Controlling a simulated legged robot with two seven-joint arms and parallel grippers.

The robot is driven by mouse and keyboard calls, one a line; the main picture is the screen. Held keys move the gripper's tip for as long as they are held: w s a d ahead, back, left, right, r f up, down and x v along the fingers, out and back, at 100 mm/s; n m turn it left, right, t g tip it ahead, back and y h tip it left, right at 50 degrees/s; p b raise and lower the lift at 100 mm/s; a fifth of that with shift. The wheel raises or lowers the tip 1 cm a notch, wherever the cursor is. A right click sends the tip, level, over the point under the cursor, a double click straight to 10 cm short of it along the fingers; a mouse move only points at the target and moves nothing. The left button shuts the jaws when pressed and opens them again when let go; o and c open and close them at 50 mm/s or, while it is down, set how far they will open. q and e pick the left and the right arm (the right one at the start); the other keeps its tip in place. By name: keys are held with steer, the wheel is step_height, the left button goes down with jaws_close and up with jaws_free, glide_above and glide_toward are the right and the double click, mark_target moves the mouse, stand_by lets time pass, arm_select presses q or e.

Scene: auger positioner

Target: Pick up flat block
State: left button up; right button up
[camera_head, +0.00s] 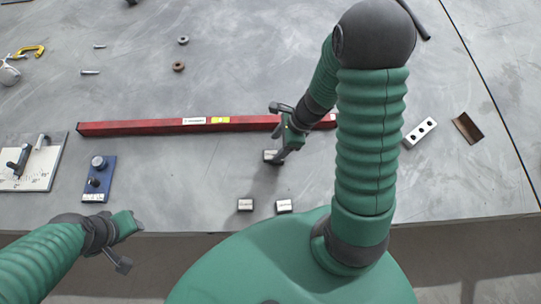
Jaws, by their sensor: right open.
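Three small grey blocks with pale labels lie on the grey table. One (270,156) is beside my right gripper, one (245,204) is nearer the front edge, and one (284,205) is to its right. The labels are too small to read, so I cannot tell which is the flat block. My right gripper (280,154) is open and points down at the farthest small block, partly covering it. I cannot tell whether it touches the block. My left gripper (121,255) is low at the left, past the table's front edge, and its opening cannot be made out.
A long red bar (150,127) lies behind the blocks, partly hidden by my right arm. A blue fixture (98,190) and a white plate (38,180) lie at left. A silver block with holes (419,132) and a brown angle piece (467,128) lie at right.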

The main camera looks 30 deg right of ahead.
mark_target(271, 154)
steer(key=x, duration=0.3)
steer(key=b+x, duration=0.1)
steer(key=shift+s+a+f, duration=0.1)
steer(key=shift+s+a, duration=0.1)
steer(key=shift+a, duration=0.15)
steer(key=shift+w+f, duration=0.1)
steer(key=shift+d, duration=0.3)
steer(key=shift+c, duration=1.6)
steer(key=shift+a, duration=0.15)
jaws_close()
